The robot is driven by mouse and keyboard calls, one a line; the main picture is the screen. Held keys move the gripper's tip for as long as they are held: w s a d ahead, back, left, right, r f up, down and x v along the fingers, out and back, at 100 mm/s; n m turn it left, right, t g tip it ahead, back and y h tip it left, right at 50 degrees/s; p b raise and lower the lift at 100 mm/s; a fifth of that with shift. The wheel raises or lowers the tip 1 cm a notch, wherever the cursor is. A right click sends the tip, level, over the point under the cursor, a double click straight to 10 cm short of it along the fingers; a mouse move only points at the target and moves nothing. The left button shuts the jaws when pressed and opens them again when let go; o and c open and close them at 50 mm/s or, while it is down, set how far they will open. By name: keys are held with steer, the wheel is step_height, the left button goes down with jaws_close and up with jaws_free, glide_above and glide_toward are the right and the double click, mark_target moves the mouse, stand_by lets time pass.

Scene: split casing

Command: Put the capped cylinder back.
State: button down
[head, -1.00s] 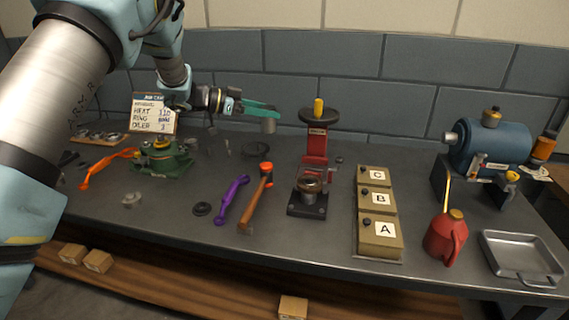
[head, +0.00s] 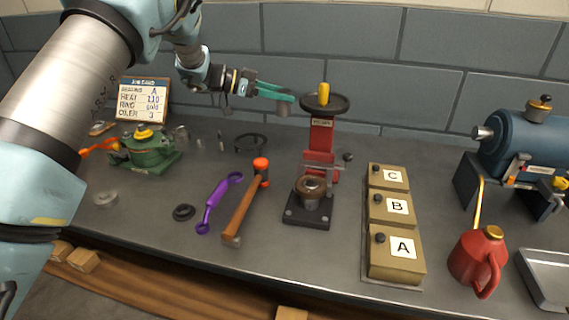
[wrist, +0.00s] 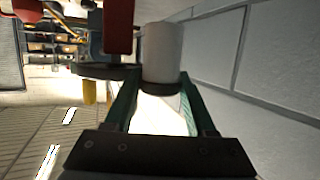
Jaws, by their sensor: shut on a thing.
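My gripper (head: 285,97) has green fingers and is shut on a grey cylinder (head: 283,110), held in the air above the back of the bench, left of the red press. In the wrist view the pale cylinder (wrist: 162,52) sits between the fingertips, with a dark band at the end nearest the gripper.
A hammer (head: 246,205), purple wrench (head: 219,203) and green casing (head: 148,152) are on the left. Boxes A, B, C (head: 397,262), a red oil can (head: 478,262) and a blue motor (head: 530,140) stand right. The wall is close behind.

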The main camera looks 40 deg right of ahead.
step_height(320, 180, down, 15)
steer(key=shift+w+d+f+b, duration=0.15)
steer(key=shift+b, duration=0.8)
steer(key=shift+f, duration=0.1)
steer(key=shift+c, duration=1.1)
jaws_free()
steer(key=b+v, duration=0.3)
steer(key=v, duration=0.9)
